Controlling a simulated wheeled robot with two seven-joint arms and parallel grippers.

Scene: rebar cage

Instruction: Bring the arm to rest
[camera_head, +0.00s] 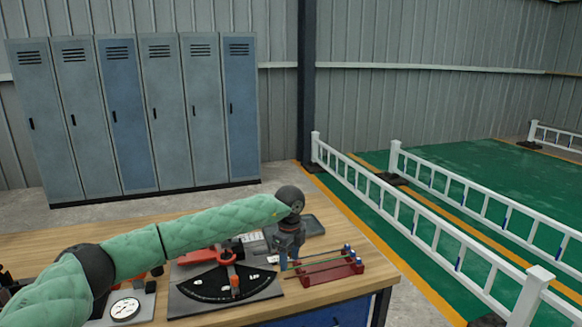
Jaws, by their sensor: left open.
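My left arm (200,229), in a green quilted sleeve, reaches in from the left over a wooden workbench (375,258). My left gripper (289,262) points down at the end of it, open, over the left part of a small red rack (335,273). Thin rods, one of them green, run across the rack. Whether the fingertips touch a rod is too small to tell. My right gripper is not in this view.
A black fan-shaped plate with a red lever (228,283) and a round white dial gauge (125,309) stand on the bench. A dark tray (311,225) lies behind the gripper. Lockers (130,115) line the wall. White railings (420,215) stand on the right.

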